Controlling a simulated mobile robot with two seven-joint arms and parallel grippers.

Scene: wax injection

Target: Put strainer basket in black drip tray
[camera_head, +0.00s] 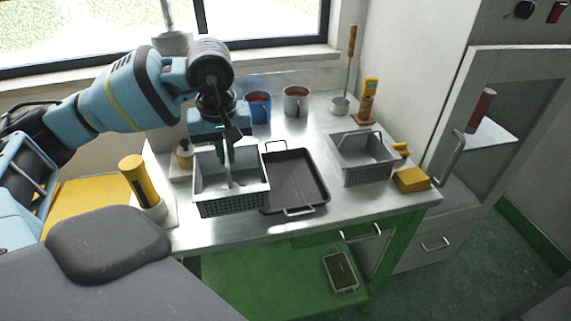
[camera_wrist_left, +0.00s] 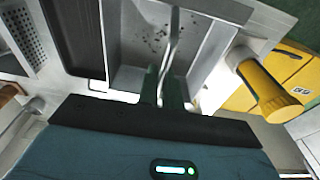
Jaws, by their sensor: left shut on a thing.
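The grey strainer basket (camera_head: 232,200) has perforated walls and hangs below my left gripper (camera_head: 226,160). The gripper is shut on it by its middle handle. In the left wrist view the basket (camera_wrist_left: 205,60) lies ahead of the gripper (camera_wrist_left: 168,85), with dark specks on its floor. The black drip tray (camera_head: 297,178) lies on the metal table just right of the basket and has a wire handle at each end. The basket overlaps the tray's left edge in the head view; I cannot tell its exact height. My right gripper is not in view.
A second grey basket (camera_head: 362,158) stands right of the tray, beside a yellow block (camera_head: 412,180). Two mugs, a blue one (camera_head: 258,106) and a grey one (camera_head: 296,101), stand behind. A yellow cylinder (camera_head: 141,182) stands at the left.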

